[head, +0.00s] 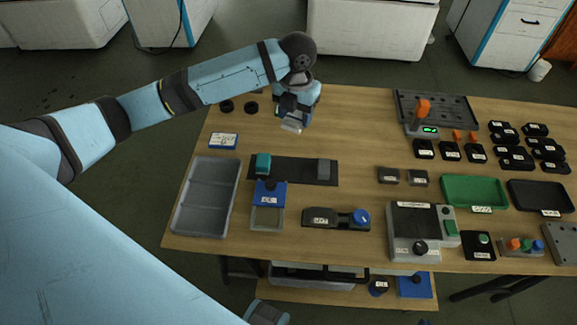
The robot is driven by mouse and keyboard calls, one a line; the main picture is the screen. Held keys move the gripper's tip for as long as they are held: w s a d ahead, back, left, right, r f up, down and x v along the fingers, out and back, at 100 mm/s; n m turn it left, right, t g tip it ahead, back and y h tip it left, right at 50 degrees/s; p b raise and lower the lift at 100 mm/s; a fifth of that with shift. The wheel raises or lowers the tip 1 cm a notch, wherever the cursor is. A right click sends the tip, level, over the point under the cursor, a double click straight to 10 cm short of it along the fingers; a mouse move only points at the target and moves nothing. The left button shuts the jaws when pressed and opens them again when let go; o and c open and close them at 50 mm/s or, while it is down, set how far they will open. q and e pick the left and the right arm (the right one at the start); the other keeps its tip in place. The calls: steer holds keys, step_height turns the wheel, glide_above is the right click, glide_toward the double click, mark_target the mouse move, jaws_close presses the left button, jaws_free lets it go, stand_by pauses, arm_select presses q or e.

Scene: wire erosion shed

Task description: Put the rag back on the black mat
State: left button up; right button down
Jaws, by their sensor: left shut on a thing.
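My left gripper (291,122) points down over the back left of the wooden table. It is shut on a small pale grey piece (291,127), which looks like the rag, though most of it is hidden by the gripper. The black mat (293,172) lies on the table in front of the gripper, nearer to me. A teal block (263,163) is on the mat's left part and a grey block (323,169) on its right part. The mat's middle is bare. My right gripper cannot be made out.
A grey tray (206,196) stands left of the mat. A blue-topped container (268,205) and a dark tool with a blue knob (336,218) lie in front of it. A label card (223,141) lies behind the tray.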

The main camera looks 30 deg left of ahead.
mark_target(293, 169)
arm_select(q)
steer(key=shift+a+r, duration=0.2)
steer(key=shift+r, duration=0.05)
steer(key=shift+f, duration=0.2)
step_height(293, 169, down, 20)
steer(key=shift+r+b, duration=0.25)
steer(key=shift+b, duration=0.25)
arm_select(e)
steer(key=shift+a+f, duration=0.35)
steer(key=shift+a, duration=0.05)
arm_select(q)
steer(key=shift+f, duration=0.15)
steer(key=o, duration=0.9)
